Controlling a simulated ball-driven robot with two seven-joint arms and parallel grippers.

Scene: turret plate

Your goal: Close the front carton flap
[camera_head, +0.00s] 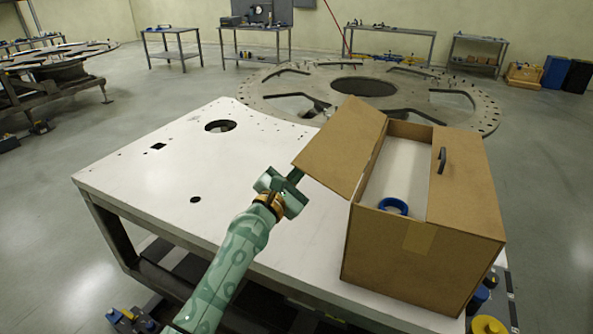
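A brown cardboard carton (390,262) stands on the white tabletop at the right. Its left flap (343,145) stands open, tilted outward to the left. Its right flap (462,182), with a black handle (441,160), lies flat over the right part of the top. A strip between them is open, showing a pale interior and a blue ring (393,206) at the near end. My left gripper (293,177) is just left of the open flap's lower near corner; I cannot tell whether they touch. Its fingers are too small to read. My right gripper is not in view.
The white table (150,190) has a round hole and smaller cutouts; its left part is clear. A large round metal plate (365,87) lies behind it. Workbenches line the back wall. Blue and yellow items (488,324) sit beside the table at the lower right.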

